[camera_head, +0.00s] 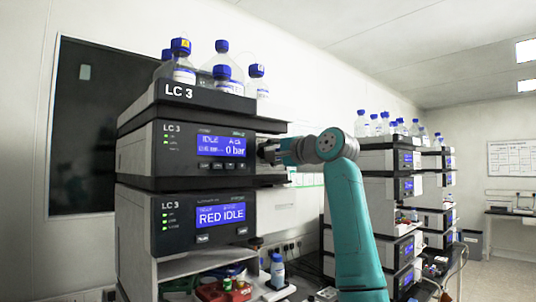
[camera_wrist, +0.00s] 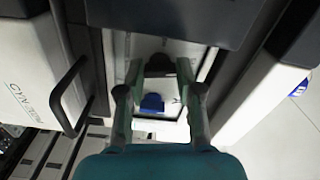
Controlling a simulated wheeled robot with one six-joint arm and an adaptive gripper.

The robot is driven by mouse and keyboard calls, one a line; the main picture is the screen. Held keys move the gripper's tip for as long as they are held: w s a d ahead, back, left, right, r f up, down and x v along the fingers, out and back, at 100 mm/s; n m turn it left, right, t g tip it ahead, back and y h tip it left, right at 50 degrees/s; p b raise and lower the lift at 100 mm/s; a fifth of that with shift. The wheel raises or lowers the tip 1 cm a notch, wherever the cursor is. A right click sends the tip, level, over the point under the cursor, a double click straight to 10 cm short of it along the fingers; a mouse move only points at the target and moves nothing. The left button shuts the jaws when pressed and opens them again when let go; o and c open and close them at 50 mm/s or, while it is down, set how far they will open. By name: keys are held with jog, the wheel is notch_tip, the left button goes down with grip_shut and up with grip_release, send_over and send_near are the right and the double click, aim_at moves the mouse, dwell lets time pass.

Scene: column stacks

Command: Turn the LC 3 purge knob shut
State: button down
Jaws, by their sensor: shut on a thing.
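The LC 3 stack stands at the left in the head view, and its upper module (camera_head: 170,150) has a lit display reading IDLE and 0 bar. My gripper (camera_head: 266,152) reaches the right end of this module's front. In the wrist view my gripper (camera_wrist: 159,70) has its two fingers on either side of a small dark knob (camera_wrist: 158,65), shut on it. The knob's mark and turn angle cannot be made out. In the head view the knob is hidden behind my gripper.
Below is a second LC 3 module (camera_head: 180,225) reading RED IDLE. Blue-capped bottles (camera_head: 222,60) stand on top of the stack. A blue-capped bottle (camera_head: 277,270) stands low at its right. More stacks (camera_head: 385,190) stand behind my arm.

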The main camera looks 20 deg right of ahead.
jog(key=shift+m, duration=1.2)
jog(key=shift+f, duration=0.1)
jog(key=c, duration=1)
grip_release()
jog(key=shift+c, duration=0.2)
jog(key=v, duration=1.2)
